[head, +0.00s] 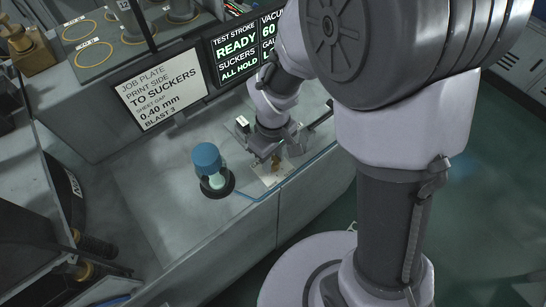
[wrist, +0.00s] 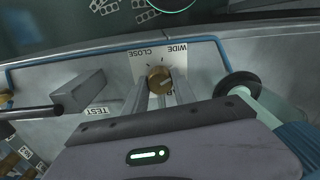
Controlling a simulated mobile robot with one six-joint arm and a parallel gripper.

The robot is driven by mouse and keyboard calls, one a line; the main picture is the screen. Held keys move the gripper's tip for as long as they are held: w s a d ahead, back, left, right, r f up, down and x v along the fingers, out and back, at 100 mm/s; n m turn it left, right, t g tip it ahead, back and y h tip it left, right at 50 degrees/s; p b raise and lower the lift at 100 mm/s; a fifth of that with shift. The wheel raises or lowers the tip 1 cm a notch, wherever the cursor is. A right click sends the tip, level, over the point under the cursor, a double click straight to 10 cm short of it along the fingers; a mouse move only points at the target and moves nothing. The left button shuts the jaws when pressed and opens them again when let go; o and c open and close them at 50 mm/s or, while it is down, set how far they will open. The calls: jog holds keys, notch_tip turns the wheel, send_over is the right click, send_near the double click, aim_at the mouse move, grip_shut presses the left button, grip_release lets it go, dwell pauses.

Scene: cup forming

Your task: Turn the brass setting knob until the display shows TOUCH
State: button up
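The brass setting knob (wrist: 159,80) sits on a pale plate (wrist: 145,58) marked CLOSE and WIDE, seen upside down in the wrist view. My gripper (wrist: 160,78) reaches to the knob with its two fingers apart, one on each side; I cannot tell whether they touch it. In the head view my gripper (head: 272,155) is low over the counter at the plate, and the knob is small and partly hidden there. The dark display (head: 236,48) reads READY and ALL HOLD. Its right part shows VACU, 60, GAU and an L; my arm hides the rest.
A blue-capped cylinder (head: 207,158) stands on a dark round base left of my gripper. A grey block with a dark rod (wrist: 75,95) lies left of the knob, by a TEST label (wrist: 97,110). A white job-plate sign (head: 160,87) stands behind. The counter's left part is clear.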

grip_shut()
jog(key=shift+m, duration=0.3)
jog(key=m+b, duration=0.1)
jog(key=m, duration=0.2)
jog(key=shift+m, duration=0.3)
jog(key=shift+m+b, duration=0.65)
jog(key=shift+m, duration=1.05)
jog(key=o, duration=0.9)
grip_release()
jog(key=shift+o, duration=0.2)
